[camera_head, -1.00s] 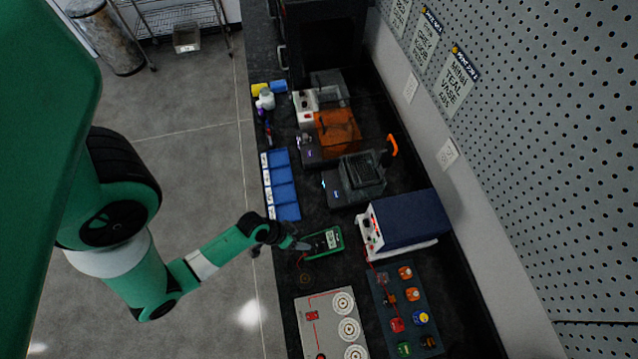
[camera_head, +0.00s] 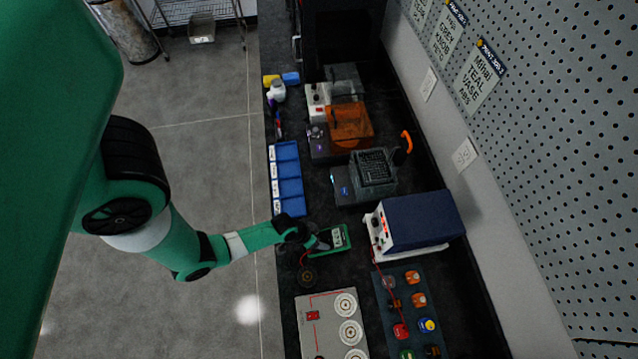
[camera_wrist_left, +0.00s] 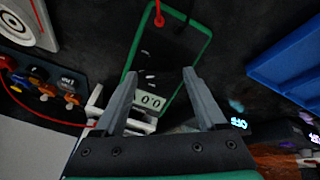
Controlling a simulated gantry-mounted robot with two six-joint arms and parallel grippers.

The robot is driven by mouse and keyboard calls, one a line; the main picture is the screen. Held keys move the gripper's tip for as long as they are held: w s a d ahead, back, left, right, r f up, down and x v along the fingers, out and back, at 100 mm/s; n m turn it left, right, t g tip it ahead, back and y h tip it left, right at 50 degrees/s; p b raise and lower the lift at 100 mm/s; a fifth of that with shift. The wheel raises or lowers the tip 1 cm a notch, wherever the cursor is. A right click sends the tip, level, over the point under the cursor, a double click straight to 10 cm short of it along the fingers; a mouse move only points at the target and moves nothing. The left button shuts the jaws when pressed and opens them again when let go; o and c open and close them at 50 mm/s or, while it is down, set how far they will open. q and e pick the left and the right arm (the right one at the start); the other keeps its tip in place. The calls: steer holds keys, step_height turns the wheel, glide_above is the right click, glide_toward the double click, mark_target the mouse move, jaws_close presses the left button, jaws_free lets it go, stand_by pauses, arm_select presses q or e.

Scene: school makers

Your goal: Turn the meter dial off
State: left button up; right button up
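The meter is a dark handheld unit with a green rim (camera_head: 343,238), lying on the dark bench. My left gripper (camera_head: 322,244) is over the meter's left part in the head view. In the left wrist view its two fingers (camera_wrist_left: 160,74) are apart with nothing held between them. My right gripper is not in view.
A blue bin row (camera_head: 287,180) lies just beyond the meter. A blue and white power supply (camera_head: 420,220) stands to its right. A pale board with round targets (camera_head: 325,310) and a panel of coloured knobs (camera_head: 408,300) lie on the near side.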

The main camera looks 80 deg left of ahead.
arm_select(q)
jaws_close()
steer(key=shift+n, duration=0.4)
steer(key=n+p, duration=0.2)
steer(key=n, duration=0.2)
steer(key=n+p, duration=0.1)
steer(key=n, duration=0.3)
steer(key=shift+s, duration=0.1)
steer(key=shift+n+p, duration=0.35)
steer(key=shift+n, duration=1.15)
steer(key=shift+f, duration=0.1)
steer(key=shift+o, duration=0.6)
jaws_free()
